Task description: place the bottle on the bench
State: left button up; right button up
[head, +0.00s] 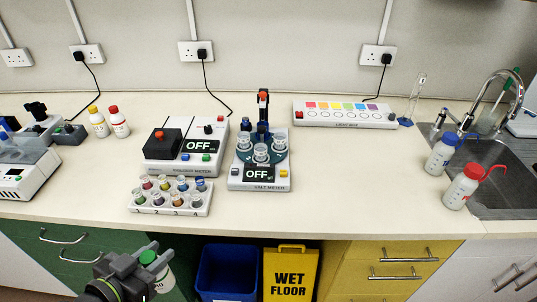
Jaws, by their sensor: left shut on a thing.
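My left gripper (147,262) is at the bottom of the head view, in front of the bench's front edge. It is shut on a white bottle (164,281) with a green cap. The gripper hides part of the bottle, and the bottle appears in front of the green drawers. The cream bench (355,185) runs across the view, with its front edge above the gripper in the picture. My right gripper is not in view.
A vial rack (170,211) stands near the front edge, with a meter (186,147) behind it and a volt meter (260,182) to its right. Wash bottles (461,187) stand by the sink (500,160). Bench space is clear right of the volt meter and at left front.

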aim_at(354, 172)
jog(key=l, duration=2.15)
jog(key=z, duration=0.05)
